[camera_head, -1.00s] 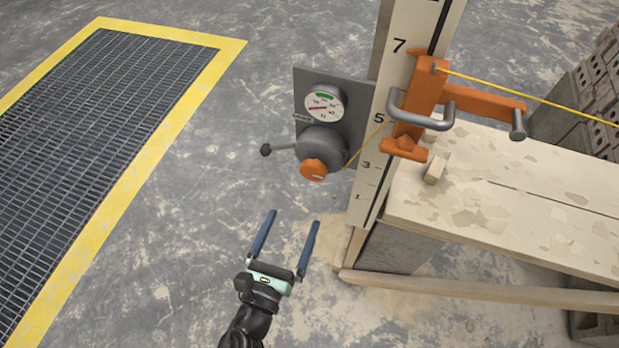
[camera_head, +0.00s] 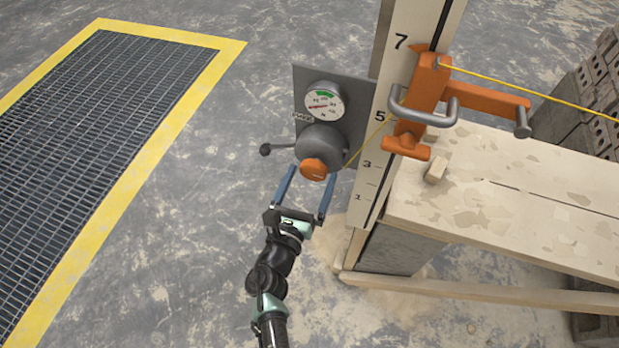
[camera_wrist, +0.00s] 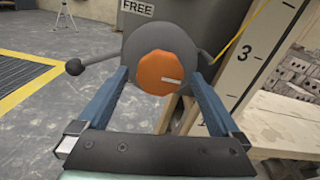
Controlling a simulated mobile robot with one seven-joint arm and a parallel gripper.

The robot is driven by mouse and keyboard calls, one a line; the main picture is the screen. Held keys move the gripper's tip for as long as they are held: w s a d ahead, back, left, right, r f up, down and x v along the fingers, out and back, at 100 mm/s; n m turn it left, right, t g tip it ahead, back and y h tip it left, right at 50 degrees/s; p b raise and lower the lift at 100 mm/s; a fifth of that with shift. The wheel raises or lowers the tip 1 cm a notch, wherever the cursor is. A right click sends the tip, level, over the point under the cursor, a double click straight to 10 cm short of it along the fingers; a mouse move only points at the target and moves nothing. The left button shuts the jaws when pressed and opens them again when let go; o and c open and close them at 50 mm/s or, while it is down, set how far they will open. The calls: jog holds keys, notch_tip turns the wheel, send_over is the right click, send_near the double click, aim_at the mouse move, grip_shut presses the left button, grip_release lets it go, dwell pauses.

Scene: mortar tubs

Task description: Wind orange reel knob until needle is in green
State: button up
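The orange reel knob (camera_head: 313,169) sticks out from the front of the grey round reel (camera_head: 321,143) on a grey plate. In the wrist view the knob (camera_wrist: 163,73) faces me, with a white mark pointing right. Above the reel is the white gauge (camera_head: 324,101) with a green band at its top; its red needle points left, outside the green. My gripper (camera_head: 307,175) is open, its blue fingers spread on either side of the knob. In the wrist view the gripper (camera_wrist: 160,78) shows gaps between fingers and knob.
A grey lever with a dark ball end (camera_head: 265,149) juts left from the reel. A numbered upright board (camera_head: 385,130) with an orange bracket (camera_head: 422,105) and a yellow line stands to the right, beside a plank bench (camera_head: 510,215). The floor to the left is clear up to the yellow-edged grate (camera_head: 193,95).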

jog(key=c, duration=1.3)
jog(key=shift+o, duration=0.2)
jog(key=shift+f+m+b, duration=0.1)
jog(key=shift+m+b, duration=0.35)
jog(key=shift+m, duration=0.05)
jog(key=m+b, duration=0.3)
jog(key=m, duration=0.1)
jog(key=shift+f, duration=0.1)
jog(key=m+b, duration=0.5)
jog(key=m, duration=0.1)
jog(key=m+b, duration=0.4)
jog(key=m, duration=0.2)
jog(key=shift+a+b, duration=0.1)
jog(key=shift+b, duration=0.25)
jog(key=m+b, duration=0.3)
jog(key=m, duration=0.1)
jog(key=shift+m, duration=0.3)
jog(key=shift+r, duration=0.25)
